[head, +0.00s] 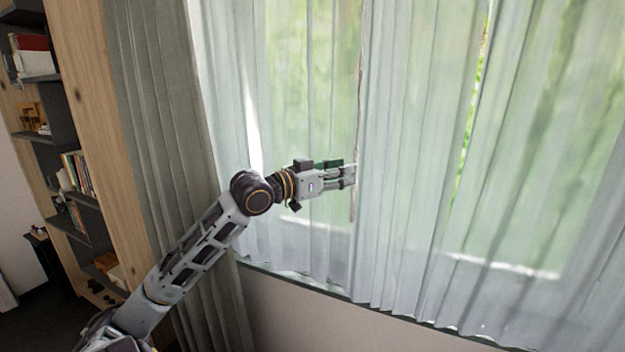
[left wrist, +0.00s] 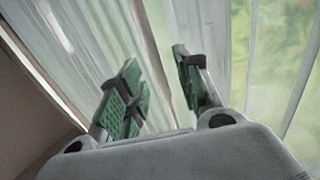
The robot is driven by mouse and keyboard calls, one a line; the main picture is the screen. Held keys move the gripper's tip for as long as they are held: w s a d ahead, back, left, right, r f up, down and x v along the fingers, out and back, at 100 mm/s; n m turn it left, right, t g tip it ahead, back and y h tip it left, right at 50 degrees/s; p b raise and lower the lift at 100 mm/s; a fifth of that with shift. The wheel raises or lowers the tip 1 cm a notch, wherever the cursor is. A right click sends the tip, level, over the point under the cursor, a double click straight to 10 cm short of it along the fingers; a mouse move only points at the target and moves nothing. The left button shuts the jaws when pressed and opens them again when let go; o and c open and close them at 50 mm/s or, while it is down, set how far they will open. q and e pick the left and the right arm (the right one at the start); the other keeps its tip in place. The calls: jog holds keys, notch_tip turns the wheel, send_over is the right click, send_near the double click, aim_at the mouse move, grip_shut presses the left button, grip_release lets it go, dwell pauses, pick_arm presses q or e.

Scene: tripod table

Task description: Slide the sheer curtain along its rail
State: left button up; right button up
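The sheer curtain (head: 400,190) is white and translucent, and hangs in vertical folds across the window. One panel's upright edge runs down near the middle of the head view, and folds also fill much of the left wrist view (left wrist: 85,45). My left gripper (head: 352,176) is at that edge, about halfway down the visible cloth. In the left wrist view its two green-padded fingers (left wrist: 160,85) stand apart, with curtain showing behind and between them. I cannot tell whether they touch the cloth. The rail is out of view. My right gripper is not in view.
A heavier grey curtain (head: 165,130) hangs at the left of the window, behind my left arm. A wooden bookshelf (head: 95,110) with books stands further left. A dark sill edge (head: 300,281) and a plain wall (head: 310,325) lie below the curtain.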

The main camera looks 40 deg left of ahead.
pick_arm(q)
jog(key=v, duration=0.8)
dwell(0.7)
dwell(0.3)
